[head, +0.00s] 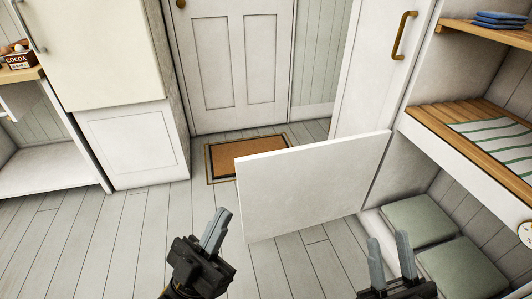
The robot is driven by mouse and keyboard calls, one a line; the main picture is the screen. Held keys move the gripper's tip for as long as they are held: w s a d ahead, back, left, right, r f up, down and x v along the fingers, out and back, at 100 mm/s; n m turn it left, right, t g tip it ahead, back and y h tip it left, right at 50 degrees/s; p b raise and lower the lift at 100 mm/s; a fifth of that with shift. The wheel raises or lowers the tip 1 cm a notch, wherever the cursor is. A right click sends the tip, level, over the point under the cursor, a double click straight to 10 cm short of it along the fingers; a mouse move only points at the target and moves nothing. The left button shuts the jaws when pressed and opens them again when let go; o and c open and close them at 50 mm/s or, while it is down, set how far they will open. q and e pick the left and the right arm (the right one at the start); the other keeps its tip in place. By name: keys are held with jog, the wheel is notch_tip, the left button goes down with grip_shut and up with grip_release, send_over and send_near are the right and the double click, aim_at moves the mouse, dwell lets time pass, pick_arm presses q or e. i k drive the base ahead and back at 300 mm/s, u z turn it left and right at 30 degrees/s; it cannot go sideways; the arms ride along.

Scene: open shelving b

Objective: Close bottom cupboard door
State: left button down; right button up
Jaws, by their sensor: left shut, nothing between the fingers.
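The bottom cupboard door (312,187) is a plain white panel standing open, swung out over the floor from the shelving unit on the right. The low compartment beside it (372,228) is exposed. My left gripper (217,226) is shut and empty, below and left of the door, apart from it in the picture. My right gripper (388,258) is below the door's right end, in front of the open compartment. Its two fingers show side by side with a gap between them, and nothing is seen held.
Green-grey cushions (420,220) lie in the low compartment. Above are a wooden shelf with a striped cloth (495,140) and folded blue cloths (499,19). A brown doormat (245,155) lies behind the panel, before a white door (235,65). The plank floor at left (110,240) is clear.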

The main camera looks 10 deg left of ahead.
aim_at(291, 190)
jog(key=u, duration=0.25)
jog(key=i, duration=1.1)
jog(key=u, duration=0.1)
